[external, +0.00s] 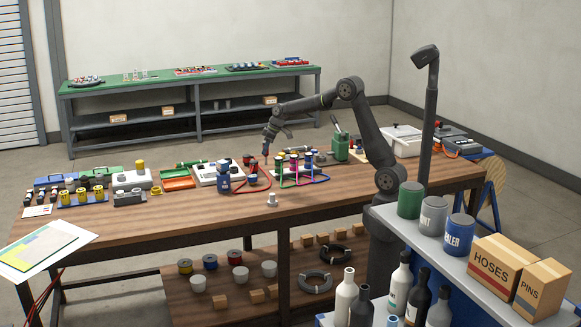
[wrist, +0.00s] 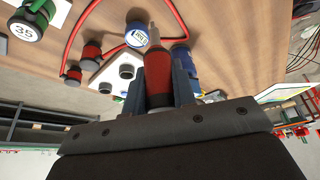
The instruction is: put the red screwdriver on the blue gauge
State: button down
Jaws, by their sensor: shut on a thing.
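My gripper (wrist: 158,85) is shut on the red screwdriver (wrist: 157,68), whose red handle sits between the two fingers in the wrist view. Its pale end points away from the wrist, toward the table. In the external view my gripper (external: 267,147) hangs over the middle of the workbench, with the red handle (external: 265,153) below it, apart from the tabletop. A round white dial with a blue rim, which looks like the blue gauge (wrist: 138,35), lies just beyond the screwdriver in the wrist view. I cannot pick it out surely in the external view.
A red hose (wrist: 105,50) with red-and-black fittings lies beside the dial. A blue object (wrist: 183,65) is close behind one finger. A green gauge (wrist: 27,25) marked 35 is at the left. A blue jar (external: 223,181) and hose stand (external: 293,172) flank my gripper in the external view.

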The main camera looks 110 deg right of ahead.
jog(key=s+d+r+m+h, duration=0.1)
jog(key=s+d+r+m, duration=0.15)
jog(key=s+d, duration=0.55)
jog(key=shift+m+g, duration=0.3)
jog(key=shift+m, duration=0.15)
jog(key=shift+w+d+f, duration=0.15)
jog(key=shift+w+f, duration=1.7)
jog(key=shift+w, duration=0.3)
jog(key=shift+w+d+f, duration=0.2)
jog(key=shift+w+f, duration=1.6)
jog(key=shift+w, duration=0.3)
jog(key=shift+w+d+f, duration=0.15)
jog(key=shift+w+f, duration=1.7)
jog(key=shift+w, duration=0.3)
jog(key=c, duration=1.6)
grip_release()
jog(key=shift+f, duration=0.2)
jog(key=o, duration=0.4)
jog(key=shift+r, duration=0.15)
jog(key=v, duration=1.2)
jog(key=shift+a, duration=0.1)
